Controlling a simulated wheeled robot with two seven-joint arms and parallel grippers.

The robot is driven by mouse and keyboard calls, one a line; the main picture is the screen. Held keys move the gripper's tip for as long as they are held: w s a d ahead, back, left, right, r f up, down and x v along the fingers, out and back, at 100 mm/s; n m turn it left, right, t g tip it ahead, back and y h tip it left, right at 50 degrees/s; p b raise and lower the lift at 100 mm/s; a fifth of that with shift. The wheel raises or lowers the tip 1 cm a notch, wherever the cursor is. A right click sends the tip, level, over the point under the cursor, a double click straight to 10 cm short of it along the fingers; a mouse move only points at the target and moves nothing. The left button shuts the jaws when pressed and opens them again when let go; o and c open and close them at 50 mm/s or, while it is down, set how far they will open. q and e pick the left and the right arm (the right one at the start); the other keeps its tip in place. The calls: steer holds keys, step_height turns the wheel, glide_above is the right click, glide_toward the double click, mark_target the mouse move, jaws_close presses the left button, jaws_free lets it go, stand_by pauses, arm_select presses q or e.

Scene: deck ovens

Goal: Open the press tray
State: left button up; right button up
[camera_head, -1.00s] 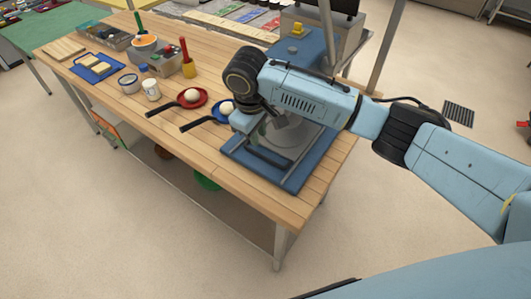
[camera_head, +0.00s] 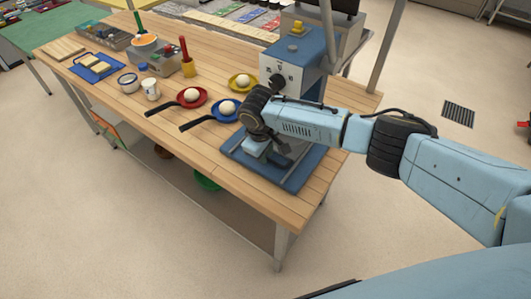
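The press (camera_head: 291,70) is a blue and grey machine at the right end of the wooden table. Its blue base with the tray (camera_head: 300,178) lies at the table's front right corner. My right arm comes in from the right, and my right gripper (camera_head: 265,151) is low over the front left part of the press base. The wrist and forearm hide much of the tray, so I cannot tell how far out it is or whether the fingers touch it. The fingers are too small and covered to read. My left gripper is not in view.
Red (camera_head: 190,98), blue (camera_head: 222,112) and yellow (camera_head: 241,82) pans, each with a pale dough ball, stand left of the press. Jars, a red-handled tool (camera_head: 185,58) and a blue tray (camera_head: 98,67) are farther left. The table's front right strip is clear.

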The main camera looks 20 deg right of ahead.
steer(key=shift+f, duration=0.1)
jaws_close()
